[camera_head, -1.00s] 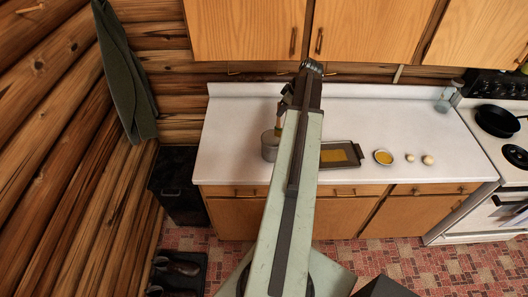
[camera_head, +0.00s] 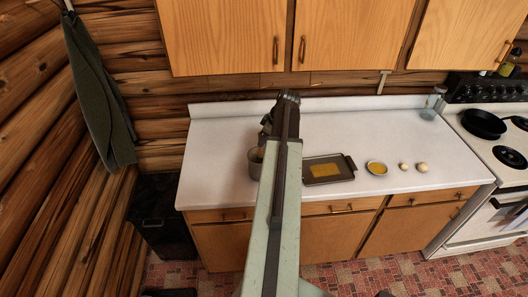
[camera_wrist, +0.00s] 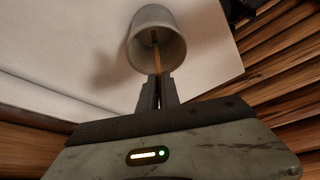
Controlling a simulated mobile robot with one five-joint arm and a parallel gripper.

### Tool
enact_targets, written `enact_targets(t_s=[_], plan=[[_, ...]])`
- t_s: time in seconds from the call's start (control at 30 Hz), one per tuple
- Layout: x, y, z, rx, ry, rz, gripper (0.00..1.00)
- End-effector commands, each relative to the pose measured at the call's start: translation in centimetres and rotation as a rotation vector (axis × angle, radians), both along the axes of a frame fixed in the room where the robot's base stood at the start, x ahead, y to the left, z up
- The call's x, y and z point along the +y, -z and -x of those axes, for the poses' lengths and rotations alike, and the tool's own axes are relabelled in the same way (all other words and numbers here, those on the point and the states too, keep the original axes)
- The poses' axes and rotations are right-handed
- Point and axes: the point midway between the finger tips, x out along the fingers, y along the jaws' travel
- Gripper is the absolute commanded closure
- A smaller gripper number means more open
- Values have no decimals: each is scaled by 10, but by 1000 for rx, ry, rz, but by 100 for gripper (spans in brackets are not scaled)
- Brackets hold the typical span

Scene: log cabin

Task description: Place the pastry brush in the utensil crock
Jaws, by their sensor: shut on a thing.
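My gripper (camera_wrist: 157,80) is shut on the thin brown handle of the pastry brush (camera_wrist: 157,62). The brush runs from the fingertips into the crock's mouth, and its far end is in shadow inside. I cannot tell whether it touches the bottom. In the head view my gripper (camera_head: 265,132) is just above the crock, and the brush is hard to make out.
Right of my arm, a dark tray (camera_head: 343,164) with a yellow slab lies on the counter (camera_head: 420,150). Beyond it are a bowl of yellow liquid (camera_head: 377,168) and two small pale round items (camera_head: 421,167). A glass jar (camera_head: 432,105) stands near the stove (camera_head: 490,150).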

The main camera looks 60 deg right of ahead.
Motion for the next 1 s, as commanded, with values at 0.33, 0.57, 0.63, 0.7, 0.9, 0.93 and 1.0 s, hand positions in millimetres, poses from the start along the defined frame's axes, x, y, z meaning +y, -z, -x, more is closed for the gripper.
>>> enact_targets(t_s=[0.33,0.57,0.63,0.7,0.9,0.93,1.0], plan=[[0,33,0,0,1,0,100],[-1,37,1,0,1,1,100],[-1,36,1,0,1,1,79],[-1,36,1,0,2,0,71],[-1,36,1,0,2,0,71],[-1,36,1,0,2,0,71],[-1,35,1,0,2,0,71]])
